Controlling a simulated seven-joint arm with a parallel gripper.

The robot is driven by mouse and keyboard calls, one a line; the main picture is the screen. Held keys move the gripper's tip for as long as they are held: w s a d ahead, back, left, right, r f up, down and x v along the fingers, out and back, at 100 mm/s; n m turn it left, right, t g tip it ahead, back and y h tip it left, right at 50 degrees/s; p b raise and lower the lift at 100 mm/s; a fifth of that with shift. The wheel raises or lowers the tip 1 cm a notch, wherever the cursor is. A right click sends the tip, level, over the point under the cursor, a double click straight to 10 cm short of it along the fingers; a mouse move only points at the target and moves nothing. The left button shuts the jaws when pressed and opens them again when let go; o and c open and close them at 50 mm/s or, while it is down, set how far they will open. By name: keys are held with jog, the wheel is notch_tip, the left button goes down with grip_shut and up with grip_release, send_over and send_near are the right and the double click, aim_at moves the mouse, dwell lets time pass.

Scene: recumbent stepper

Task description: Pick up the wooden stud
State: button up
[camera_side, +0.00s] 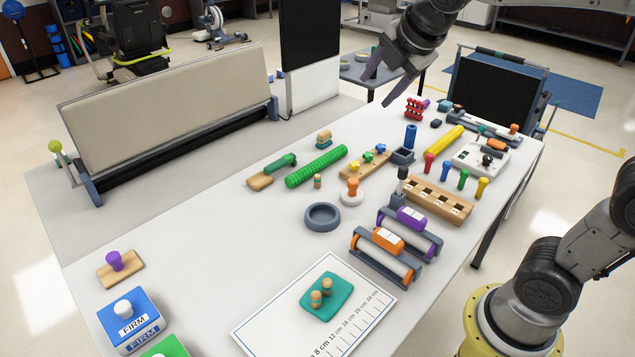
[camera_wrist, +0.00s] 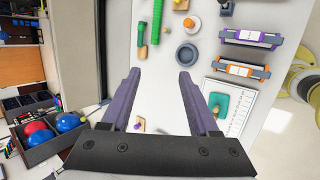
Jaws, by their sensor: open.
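A small wooden stud (camera_side: 317,181) stands upright on the white table, between the green ribbed roller and the grey ring. Two similar wooden pegs, one of them the front peg (camera_side: 316,298), stand on a teal pad (camera_side: 341,306) near the front edge; the pad also shows in the wrist view (camera_wrist: 217,98). I cannot tell from the pictures alone which is meant. My gripper (camera_side: 379,89) is open and empty, high above the far part of the table, well away from these pegs. Its two purple-grey fingers are spread in the wrist view (camera_wrist: 158,85).
A green ribbed roller (camera_side: 317,166), a grey ring (camera_side: 322,216) and an orange-topped peg on a white base (camera_side: 352,191) surround the single stud. Orange (camera_side: 387,239) and purple (camera_side: 411,217) rollers in frames stand to the right. The left-middle of the table is clear.

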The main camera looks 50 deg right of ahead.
jog(key=w+d+f+n, duration=0.1)
jog(key=w+f+n, duration=0.2)
jog(key=w, duration=0.5)
jog(key=n+g+h, duration=0.1)
jog(key=n+g, duration=0.3)
jog(key=n, duration=0.1)
send_over(317, 176)
jog(key=s+a, duration=0.2)
jog(key=a, duration=0.1)
jog(key=f, duration=3)
jog(key=shift+w+d, duration=0.25)
jog(key=shift+d+x, duration=0.2)
jog(key=shift+x, duration=1.4)
jog(key=shift+d+x, duration=0.15)
jog(key=shift+x, duration=1.45)
jog(key=shift+r, duration=0.1)
jog(key=shift+c, duration=0.2)
grip_shut()
